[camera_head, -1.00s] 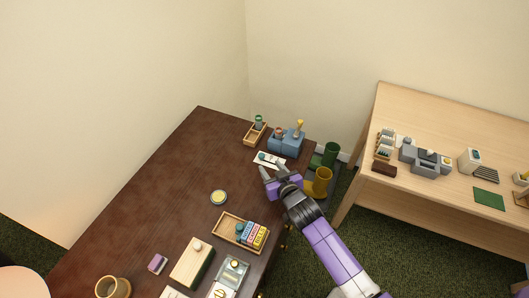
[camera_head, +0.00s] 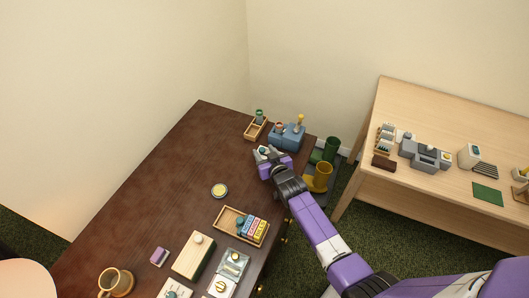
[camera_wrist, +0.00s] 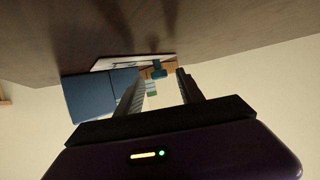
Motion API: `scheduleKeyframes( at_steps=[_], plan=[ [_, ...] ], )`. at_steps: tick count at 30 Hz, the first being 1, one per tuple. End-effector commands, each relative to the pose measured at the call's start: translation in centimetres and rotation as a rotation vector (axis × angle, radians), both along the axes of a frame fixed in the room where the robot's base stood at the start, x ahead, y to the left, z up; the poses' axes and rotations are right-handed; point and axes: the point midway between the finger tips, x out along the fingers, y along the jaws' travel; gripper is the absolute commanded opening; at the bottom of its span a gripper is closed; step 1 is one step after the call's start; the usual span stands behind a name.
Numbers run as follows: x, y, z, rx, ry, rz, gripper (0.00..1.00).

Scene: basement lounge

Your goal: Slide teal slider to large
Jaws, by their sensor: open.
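The teal slider (camera_wrist: 160,70) shows in the wrist view as a small knob standing off a white plate (camera_wrist: 110,63). My gripper (camera_wrist: 161,78) is open, with one finger on each side of the knob in that view. I cannot tell whether either finger touches it. In the head view, my gripper (camera_head: 267,155) is over the white plate near the far right of the dark table, hiding most of it. A bit of teal (camera_head: 263,150) shows by the fingers. The size markings cannot be read.
A blue block (camera_head: 286,136) with knobs stands just behind the plate, with a small wooden box (camera_head: 255,129) to its left. Green (camera_head: 331,149) and yellow (camera_head: 318,177) boots stand on the floor to the right. A round yellow-topped disc (camera_head: 219,191) lies nearer me. The table's left half is largely clear.

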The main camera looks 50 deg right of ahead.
Motion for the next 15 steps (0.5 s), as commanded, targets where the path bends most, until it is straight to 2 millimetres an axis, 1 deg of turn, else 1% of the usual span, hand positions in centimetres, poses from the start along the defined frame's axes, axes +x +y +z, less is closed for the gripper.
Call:
scheduleKeyframes(
  at_steps=[2, 5, 6, 8, 9, 15],
  plan=[
    [-0.02, 0.00, -0.01, 0.000, 0.000, 0.000, 0.45],
    [-0.02, 0.00, 0.00, 0.000, 0.000, 0.000, 0.27],
    [-0.02, 0.01, 0.00, 0.000, 0.000, 0.000, 0.19],
    [-0.03, 0.01, 0.00, 0.000, 0.000, 0.000, 0.07],
    [-0.03, 0.01, -0.01, 0.000, 0.000, 0.000, 0.00],
    [-0.04, 0.02, 0.00, 0.000, 0.000, 0.000, 0.00]
  ],
)
